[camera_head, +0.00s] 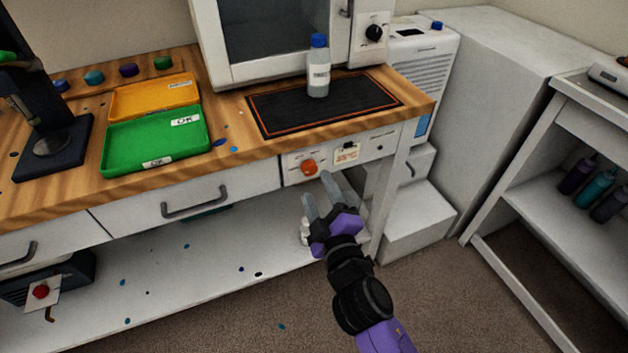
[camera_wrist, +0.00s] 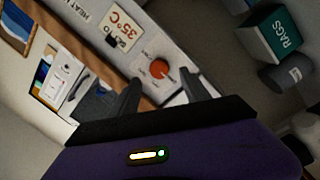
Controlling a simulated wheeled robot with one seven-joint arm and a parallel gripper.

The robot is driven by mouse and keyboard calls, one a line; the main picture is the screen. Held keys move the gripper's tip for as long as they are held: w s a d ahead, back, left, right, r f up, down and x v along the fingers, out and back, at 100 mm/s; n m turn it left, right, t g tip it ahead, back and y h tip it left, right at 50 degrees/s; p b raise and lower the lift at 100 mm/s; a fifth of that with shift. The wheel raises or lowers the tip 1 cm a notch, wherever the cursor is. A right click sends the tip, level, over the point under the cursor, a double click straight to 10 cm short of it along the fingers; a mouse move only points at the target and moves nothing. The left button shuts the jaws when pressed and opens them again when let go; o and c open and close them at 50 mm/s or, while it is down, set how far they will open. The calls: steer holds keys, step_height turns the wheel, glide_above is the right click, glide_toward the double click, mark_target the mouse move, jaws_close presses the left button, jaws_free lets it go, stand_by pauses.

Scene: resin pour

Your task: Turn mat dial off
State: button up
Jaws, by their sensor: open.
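The mat dial is an orange-red knob (camera_head: 309,167) on a white panel on the bench front, below the black heat mat (camera_head: 290,108). The knob also shows in the wrist view (camera_wrist: 159,68), with small markings around it that I cannot read. My gripper (camera_head: 319,188) is open and empty, just below and in front of the knob. In the wrist view my gripper (camera_wrist: 163,88) has its two dark fingers apart, with the knob beyond the gap between their tips. I see no contact between fingers and knob. The dial's setting is too small to tell.
A bottle with a blue cap (camera_head: 319,68) stands on the mat. A sign reading 35°C (camera_wrist: 122,22) is beside the knob. Green tray (camera_head: 150,158) and orange tray (camera_head: 125,98) lie on the bench. A drawer handle (camera_head: 194,203) sticks out left of the panel; the bench leg (camera_head: 390,190) is at right.

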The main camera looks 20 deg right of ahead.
steer(key=s, duration=0.3)
steer(key=shift+a, duration=0.15)
stand_by(0.4)
steer(key=s+d+m+g+y, duration=0.2)
steer(key=s+m, duration=0.8)
steer(key=s, duration=2.6)
step_height(320, 180, up, 12)
steer(key=g+p, duration=0.1)
steer(key=p, duration=1.1)
steer(key=shift+a+r, duration=0.2)
steer(key=shift+a, duration=0.2)
